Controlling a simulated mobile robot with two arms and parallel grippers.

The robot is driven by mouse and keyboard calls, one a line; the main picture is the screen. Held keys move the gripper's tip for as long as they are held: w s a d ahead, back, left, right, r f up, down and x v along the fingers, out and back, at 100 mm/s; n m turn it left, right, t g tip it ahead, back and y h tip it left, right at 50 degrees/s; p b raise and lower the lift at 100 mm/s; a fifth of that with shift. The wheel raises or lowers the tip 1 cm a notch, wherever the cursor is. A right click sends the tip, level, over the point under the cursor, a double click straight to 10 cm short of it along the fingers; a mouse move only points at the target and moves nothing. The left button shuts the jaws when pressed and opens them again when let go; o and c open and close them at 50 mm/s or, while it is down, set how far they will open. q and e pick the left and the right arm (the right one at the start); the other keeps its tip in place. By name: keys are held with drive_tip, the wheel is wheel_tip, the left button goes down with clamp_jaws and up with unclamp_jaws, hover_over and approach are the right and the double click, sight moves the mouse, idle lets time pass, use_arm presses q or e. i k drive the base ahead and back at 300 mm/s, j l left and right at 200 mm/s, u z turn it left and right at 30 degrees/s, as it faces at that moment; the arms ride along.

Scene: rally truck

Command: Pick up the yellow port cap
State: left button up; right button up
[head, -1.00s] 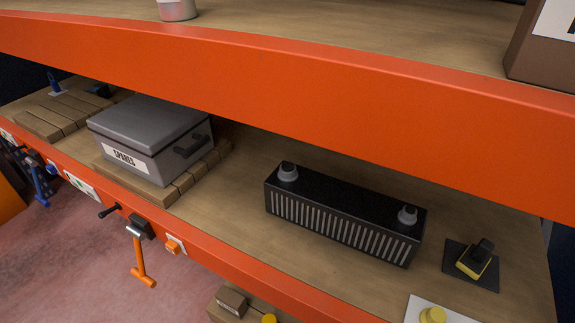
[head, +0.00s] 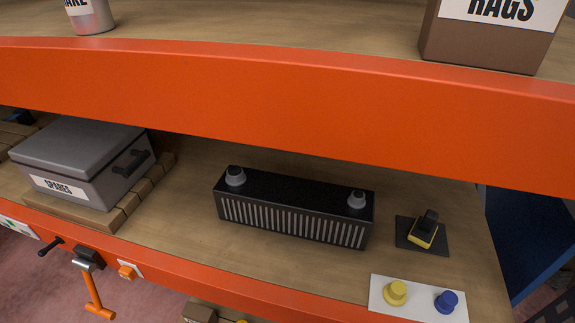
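A yellow port cap (head: 395,292) sits upright on a white plate (head: 376,296) at the front right of the wooden shelf in the head view. A blue cap (head: 446,301) sits on the same plate, to its right. Neither of my grippers shows in the head view.
A black finned box (head: 290,212) with two grey fittings stands mid-shelf. A black and yellow device (head: 424,232) sits on a dark mat behind the caps. A grey SPARES box (head: 80,155) stands left. An orange beam (head: 290,105) crosses above the shelf. A RAGS box (head: 485,40) stands on top.

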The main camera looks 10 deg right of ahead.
sight(394, 293)
drive_tip(key=z, duration=1.4)
